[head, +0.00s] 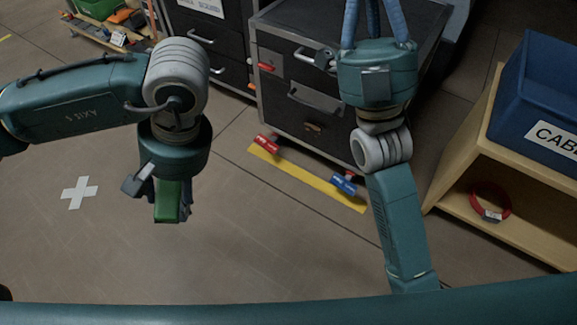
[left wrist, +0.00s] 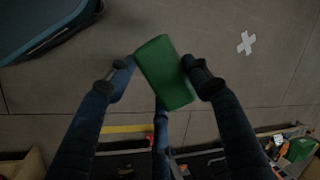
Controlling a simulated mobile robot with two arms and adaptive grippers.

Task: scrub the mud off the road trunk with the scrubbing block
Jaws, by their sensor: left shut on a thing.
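The green scrubbing block (head: 167,203) is held in my left gripper (head: 172,208), which points down above the floor. In the left wrist view the block (left wrist: 164,74) sits between the fingers. The black road trunk (head: 290,108) with metal edges, latches and handles stands at the upper middle, right of the block and apart from it. A small brown patch shows low on its front; I cannot tell whether it is mud. My right gripper (head: 372,15) is in front of the trunk's right part and hides some of it. Its fingertips are cut off by the top edge.
A yellow floor strip (head: 300,177) lies before the trunk, with red and blue pieces beside it. A wooden shelf (head: 510,215) at right carries a blue bin (head: 540,95) and a red cable coil (head: 490,202). Another black case (head: 232,70) stands behind left.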

